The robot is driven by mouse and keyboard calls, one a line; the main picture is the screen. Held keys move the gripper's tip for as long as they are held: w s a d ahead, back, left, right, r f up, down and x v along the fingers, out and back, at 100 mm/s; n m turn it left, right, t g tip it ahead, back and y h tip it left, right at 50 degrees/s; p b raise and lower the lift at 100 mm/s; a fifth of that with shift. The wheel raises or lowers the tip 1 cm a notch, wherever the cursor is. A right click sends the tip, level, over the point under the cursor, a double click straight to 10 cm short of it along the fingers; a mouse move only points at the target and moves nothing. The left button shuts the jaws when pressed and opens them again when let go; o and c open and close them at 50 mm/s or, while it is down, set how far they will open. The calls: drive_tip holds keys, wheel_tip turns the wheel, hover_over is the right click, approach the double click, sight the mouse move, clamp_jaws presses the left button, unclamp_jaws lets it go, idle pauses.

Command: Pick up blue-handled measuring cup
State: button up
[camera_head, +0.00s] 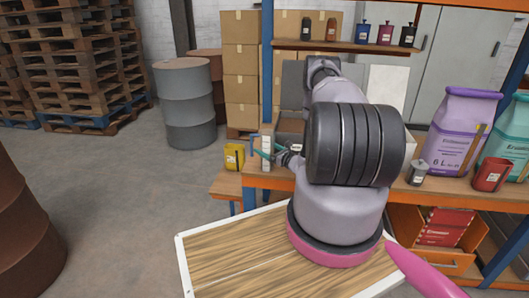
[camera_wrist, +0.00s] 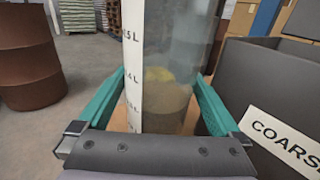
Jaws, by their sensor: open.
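A tall clear measuring vessel (camera_wrist: 178,50) with a white litre scale (camera_wrist: 134,95) stands close in front of my gripper (camera_wrist: 160,76) in the wrist view. Brownish grainy material (camera_wrist: 165,108) shows in its lower part. I see no blue handle on it, so I cannot tell whether it is the named cup. My gripper is open, with one teal finger on each side of the vessel; contact cannot be told. In the head view my gripper (camera_head: 268,153) is small and partly hidden by my arm, at the left end of the orange bench.
A dark bin labelled COARSE (camera_wrist: 255,80) stands right of the vessel. In the head view a yellow container (camera_head: 234,156) sits left of my gripper. The bench holds a purple sack (camera_head: 457,135) and a red cup (camera_head: 491,174).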

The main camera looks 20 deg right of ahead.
drive_tip(key=c, duration=1.2)
